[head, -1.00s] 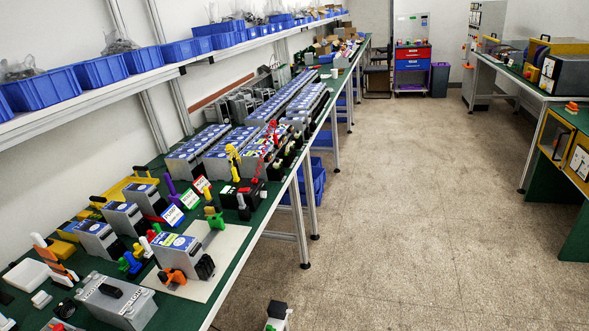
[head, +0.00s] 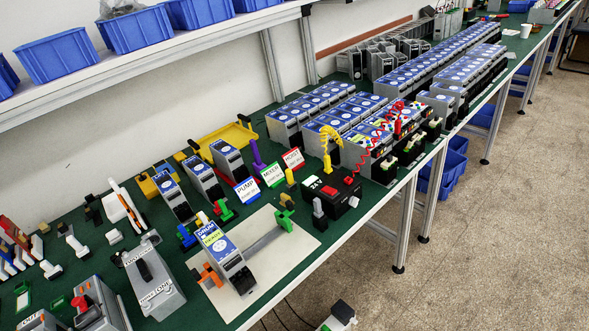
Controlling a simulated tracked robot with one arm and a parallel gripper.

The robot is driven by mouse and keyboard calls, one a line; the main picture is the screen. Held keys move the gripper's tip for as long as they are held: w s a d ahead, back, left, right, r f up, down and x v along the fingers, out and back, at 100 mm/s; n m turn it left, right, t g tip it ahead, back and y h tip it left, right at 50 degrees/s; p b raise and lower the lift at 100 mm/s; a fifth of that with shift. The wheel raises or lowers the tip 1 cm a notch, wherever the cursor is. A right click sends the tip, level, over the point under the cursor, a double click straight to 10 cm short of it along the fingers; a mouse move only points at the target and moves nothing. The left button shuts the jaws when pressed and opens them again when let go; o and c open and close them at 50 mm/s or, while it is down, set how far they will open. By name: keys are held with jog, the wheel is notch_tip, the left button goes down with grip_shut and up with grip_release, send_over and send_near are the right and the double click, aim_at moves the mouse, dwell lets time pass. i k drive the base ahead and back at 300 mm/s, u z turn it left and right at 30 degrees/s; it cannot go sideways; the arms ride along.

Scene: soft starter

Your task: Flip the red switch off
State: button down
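A black box (head: 345,187) with a white "24 V" label stands near the front edge of the green bench, right of centre. A small red part (head: 329,191) on its face looks like a rocker switch; its position is too small to read. At the lower left, a grey box (head: 98,312) carries a red knob or handle (head: 80,303), partly cut by the frame. My gripper is not recognisable in the head view, so I cannot tell its distance from the switch.
A grey post (head: 318,214) and a green clamp (head: 285,221) stand close to the black box. Coiled yellow (head: 331,143) and red (head: 352,163) cords rise behind it. A drum module (head: 222,256) stands on a pale plate (head: 305,238). Open floor (head: 480,260) lies right.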

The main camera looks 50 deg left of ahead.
aim_at(326, 190)
jog(key=u, duration=0.45)
jog(key=i, duration=0.9)
jog(key=u, duration=0.55)
jog(key=k, duration=0.9)
jog(key=u, duration=0.2)
jog(key=i, duration=0.9)
jog(key=z, duration=0.1)
